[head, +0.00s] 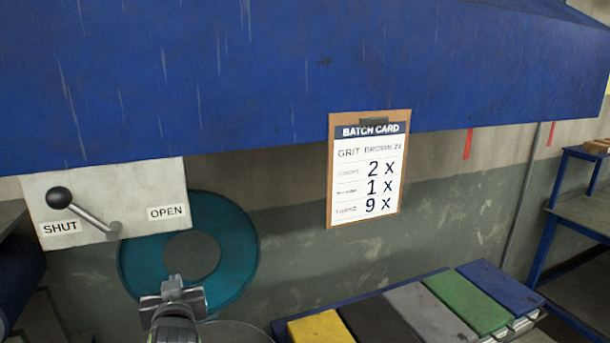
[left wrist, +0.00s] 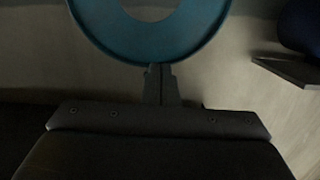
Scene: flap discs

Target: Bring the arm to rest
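My left gripper (head: 172,286) is at the bottom left of the head view, in front of the lower edge of a teal ring (head: 238,248). In the left wrist view the two fingers of my left gripper (left wrist: 160,72) lie close together, with nothing visible between them. Their tips overlap the near rim of the teal ring (left wrist: 205,40) in the picture; I cannot tell whether they touch it. My right gripper is not in view.
A lever (head: 85,211) on a white plate has its black knob beside "SHUT". A batch card (head: 368,170) hangs below a blue hood (head: 300,70). Yellow, dark, grey, green and blue lids (head: 480,303) line the lower right. A blue-framed bench (head: 585,213) stands far right.

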